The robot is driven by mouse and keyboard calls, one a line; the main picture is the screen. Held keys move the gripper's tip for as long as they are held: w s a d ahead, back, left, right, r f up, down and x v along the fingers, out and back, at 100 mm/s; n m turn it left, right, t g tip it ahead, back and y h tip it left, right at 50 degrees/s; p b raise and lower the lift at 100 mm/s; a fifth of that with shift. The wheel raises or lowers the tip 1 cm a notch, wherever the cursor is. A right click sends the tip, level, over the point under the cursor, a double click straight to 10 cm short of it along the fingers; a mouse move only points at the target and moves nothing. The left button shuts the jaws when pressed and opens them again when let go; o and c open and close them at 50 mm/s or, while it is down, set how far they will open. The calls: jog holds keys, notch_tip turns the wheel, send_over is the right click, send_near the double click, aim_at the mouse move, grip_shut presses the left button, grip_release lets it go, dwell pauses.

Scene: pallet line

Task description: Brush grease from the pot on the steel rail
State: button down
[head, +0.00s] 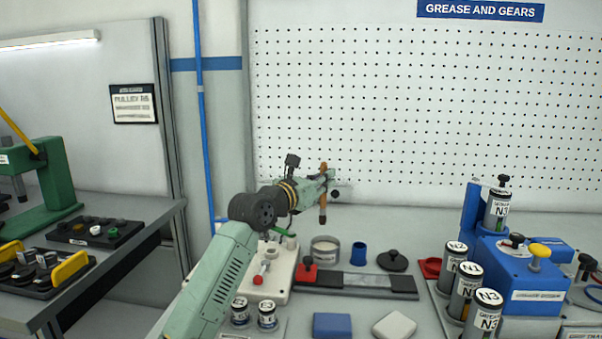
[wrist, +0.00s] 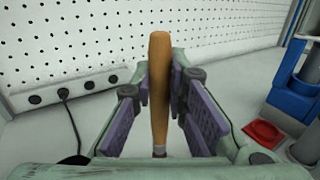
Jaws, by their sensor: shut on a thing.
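My gripper (head: 323,187) is shut on a brush with a brown wooden handle (wrist: 159,85). The handle stands upright between the purple finger pads in the wrist view, with a metal collar at its lower end; the bristles are hidden. In the head view brown parts of the brush (head: 323,213) show above and below the fingers. The gripper is raised over the back of the bench. A round open pot (head: 325,256) with pale grease stands below it, apart from the brush. The steel rail (head: 368,281) lies on a dark base in front of the pot.
A blue cup (head: 358,254) and a black lid (head: 393,261) stand behind the rail. A white fixture (head: 273,281) is left; a blue machine (head: 520,265) and labelled cartridges (head: 467,285) are right. A pegboard wall closes the back.

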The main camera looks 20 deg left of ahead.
aim_at(324, 206)
jog(key=shift+w+d+f, duration=0.15)
jog(key=shift+w+d, duration=0.1)
jog(key=shift+d, duration=0.15)
jog(key=shift+f+b, duration=1.5)
jog(key=shift+f, duration=1.4)
jog(key=shift+f+b, duration=0.45)
jog(key=shift+f, duration=0.15)
jog(key=shift+r, duration=0.15)
jog(key=shift+r+p, duration=1.9)
jog(key=shift+r, duration=1.55)
